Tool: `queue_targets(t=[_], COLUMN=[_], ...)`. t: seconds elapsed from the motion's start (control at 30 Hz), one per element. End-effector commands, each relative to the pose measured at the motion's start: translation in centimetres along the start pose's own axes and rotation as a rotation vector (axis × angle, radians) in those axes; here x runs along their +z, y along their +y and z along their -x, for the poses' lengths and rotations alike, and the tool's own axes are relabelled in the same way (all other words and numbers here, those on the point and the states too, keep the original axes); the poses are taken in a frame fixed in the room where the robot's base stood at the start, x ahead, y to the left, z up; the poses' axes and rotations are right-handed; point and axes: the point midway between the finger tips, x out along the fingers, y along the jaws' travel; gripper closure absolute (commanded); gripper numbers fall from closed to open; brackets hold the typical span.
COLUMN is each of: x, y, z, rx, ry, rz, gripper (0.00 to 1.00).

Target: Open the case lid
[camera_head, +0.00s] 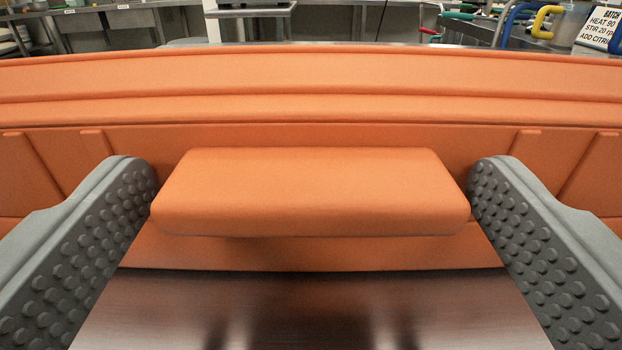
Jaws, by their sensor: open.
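The orange case (311,85) fills the middle of the view, with its wide front facing me. An orange block-like handle (311,190) juts out from the case front toward me. My gripper (312,190) is open, with one grey studded finger on each side of the handle. Both fingertips are close to the handle's ends; I cannot tell whether they touch it. A horizontal seam runs across the case above the handle, and no gap shows along it.
A brown, shiny surface (311,310) lies below and in front of the case. Behind the case are metal benches (120,17), coloured curved handles (545,22) and a sign with printed text (598,28) at the back right.

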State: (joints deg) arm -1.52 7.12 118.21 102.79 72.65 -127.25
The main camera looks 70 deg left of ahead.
Motion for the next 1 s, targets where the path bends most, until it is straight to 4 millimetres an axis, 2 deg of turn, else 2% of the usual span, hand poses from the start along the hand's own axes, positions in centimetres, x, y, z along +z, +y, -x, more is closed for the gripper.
queue_targets(t=[0.17,0.4,0.47,0.5,0.77,1.0], x=[0.0,0.0,0.0,0.0,-0.6,-2.4], y=[0.0,0.0,0.0,0.0,0.0,0.0], z=[0.0,0.0,0.0,0.0,-0.1,-0.6], rx=[0.0,0.0,0.0,0.0,0.001,0.0], ry=[0.0,0.0,0.0,0.0,-0.032,-0.156], rz=[0.0,0.0,0.0,0.0,0.003,0.007], gripper=[0.07,0.55,0.66,0.68,0.68,0.68])
